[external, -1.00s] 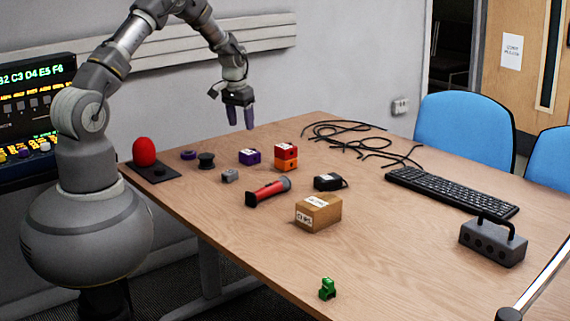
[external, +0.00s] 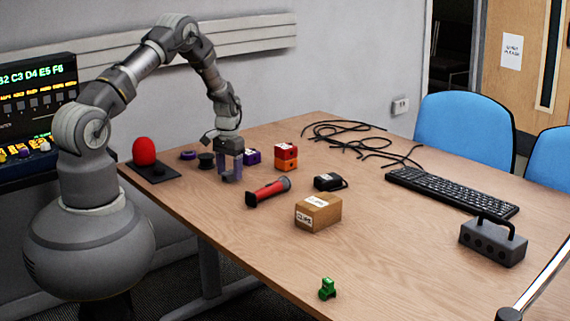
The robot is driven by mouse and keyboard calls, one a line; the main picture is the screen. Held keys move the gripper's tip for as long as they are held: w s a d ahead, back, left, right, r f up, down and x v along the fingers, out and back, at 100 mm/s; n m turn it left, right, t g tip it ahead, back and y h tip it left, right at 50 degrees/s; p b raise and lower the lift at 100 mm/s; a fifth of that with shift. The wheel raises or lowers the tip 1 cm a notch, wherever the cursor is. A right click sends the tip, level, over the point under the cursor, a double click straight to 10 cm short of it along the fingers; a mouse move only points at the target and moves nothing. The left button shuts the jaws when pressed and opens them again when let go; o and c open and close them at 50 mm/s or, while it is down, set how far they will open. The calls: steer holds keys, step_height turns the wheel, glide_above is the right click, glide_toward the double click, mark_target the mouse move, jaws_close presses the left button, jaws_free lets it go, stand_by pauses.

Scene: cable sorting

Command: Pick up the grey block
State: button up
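The small grey block (external: 229,177) is on the table near its left side, mostly hidden by my gripper's fingers. My gripper (external: 230,174) points straight down over it, with its two purple-grey fingers low at the tabletop, one on each side of the block. The fingers stand apart, about as wide as before. I cannot see whether they touch the block. The block appears to rest on the table.
A black spool (external: 206,161) and a purple block (external: 252,157) stand close to my gripper. A red cylinder (external: 268,191) lies in front to the right. A red button (external: 144,152) is at the left, and a cardboard box (external: 318,213) is farther right. The front table is mostly clear.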

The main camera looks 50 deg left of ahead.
steer(key=c, duration=1.1)
